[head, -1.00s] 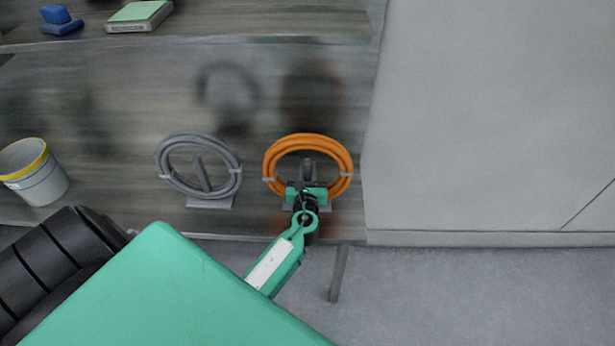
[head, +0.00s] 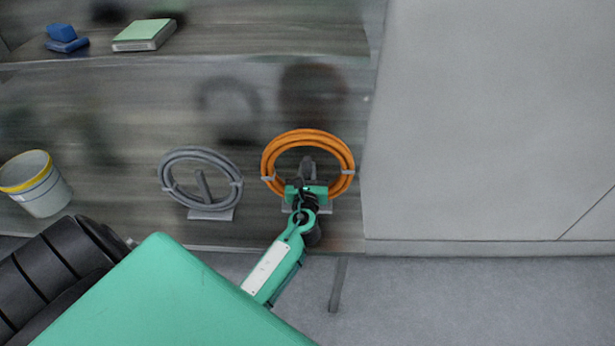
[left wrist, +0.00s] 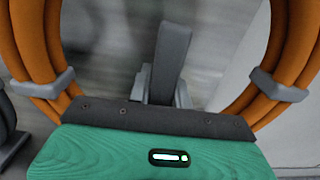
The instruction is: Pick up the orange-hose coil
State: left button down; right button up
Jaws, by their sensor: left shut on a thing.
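The orange-hose coil (head: 338,148), bound with grey clips, shows at the right end of the shelf in the head view. My left gripper (head: 306,188) is shut on its lower near side. In the left wrist view the coil (left wrist: 291,60) rises on both sides of the green gripper body, which hides its bottom. The grey post of a stand (left wrist: 170,60) shows through the ring, behind it. The coil is upright and a little higher than the grey coil beside it. My gripper hides most of the stand's base. My right gripper is not in view.
A grey hose coil (head: 224,163) on its own stand is to the left. A white bucket with a yellow band (head: 43,192) stands farther left. A shelf board (head: 230,58) above holds a green-topped box (head: 144,36) and a blue item (head: 65,40). A pale panel (head: 480,120) closes the right.

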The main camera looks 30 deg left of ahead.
aim_at(308, 131)
pick_arm(q)
notch_tip(308, 131, up, 14)
jog(key=p, duration=0.3)
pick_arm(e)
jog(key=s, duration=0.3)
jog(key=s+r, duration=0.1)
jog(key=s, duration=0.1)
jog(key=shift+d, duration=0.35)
